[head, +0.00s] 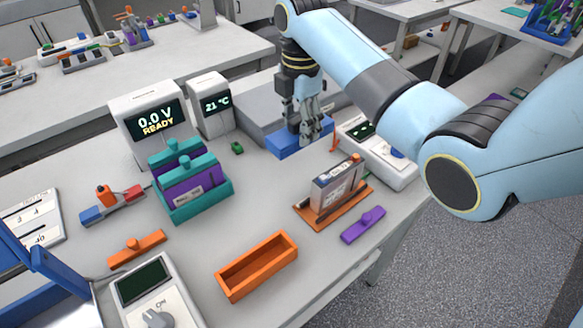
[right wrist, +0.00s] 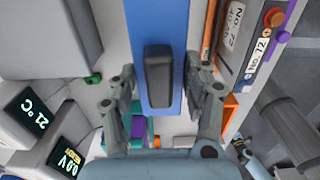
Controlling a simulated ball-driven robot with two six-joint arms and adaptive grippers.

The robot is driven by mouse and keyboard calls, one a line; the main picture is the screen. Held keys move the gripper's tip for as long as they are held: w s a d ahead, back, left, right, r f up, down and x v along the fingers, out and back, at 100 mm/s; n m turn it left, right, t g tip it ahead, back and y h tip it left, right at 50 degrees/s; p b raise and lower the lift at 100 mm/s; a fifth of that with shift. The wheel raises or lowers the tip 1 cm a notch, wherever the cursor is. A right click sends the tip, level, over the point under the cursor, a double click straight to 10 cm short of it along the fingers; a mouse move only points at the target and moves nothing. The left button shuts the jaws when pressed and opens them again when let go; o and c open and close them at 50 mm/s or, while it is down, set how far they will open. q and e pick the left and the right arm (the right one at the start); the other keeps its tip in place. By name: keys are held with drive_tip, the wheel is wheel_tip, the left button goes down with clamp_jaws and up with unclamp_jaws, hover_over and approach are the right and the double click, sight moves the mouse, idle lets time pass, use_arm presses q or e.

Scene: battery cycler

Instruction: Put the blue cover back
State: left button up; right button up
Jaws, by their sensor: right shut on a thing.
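The blue cover (head: 285,146) is a flat blue slab at the back of the bench, in front of a grey box. In the right wrist view the blue cover (right wrist: 172,20) runs up the middle, with a dark grip block (right wrist: 158,75) on its top. My right gripper (head: 307,138) points down over the cover and is shut on it, with a finger on either side of the block. The fingers hide part of the cover. I cannot tell whether its underside touches the bench. My left gripper is not in view.
The grey box (head: 243,112) stands behind the cover. The 21 °C display (head: 212,105) and 0.0 V display (head: 155,120) stand left. A battery in an orange holder (head: 335,185) and a white device (head: 385,165) are near right. A teal rack (head: 195,205) and orange tray (head: 257,266) are in front.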

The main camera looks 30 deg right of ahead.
wheel_tip(320, 180, down, 4)
drive_tip(key=shift+f, duration=0.6)
wheel_tip(320, 180, down, 4)
drive_tip(key=shift+r, duration=0.15)
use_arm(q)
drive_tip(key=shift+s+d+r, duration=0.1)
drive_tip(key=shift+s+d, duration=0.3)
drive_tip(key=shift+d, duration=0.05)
use_arm(e)
drive_tip(key=o, duration=1.3)
drive_tip(key=shift+c, duration=0.2)
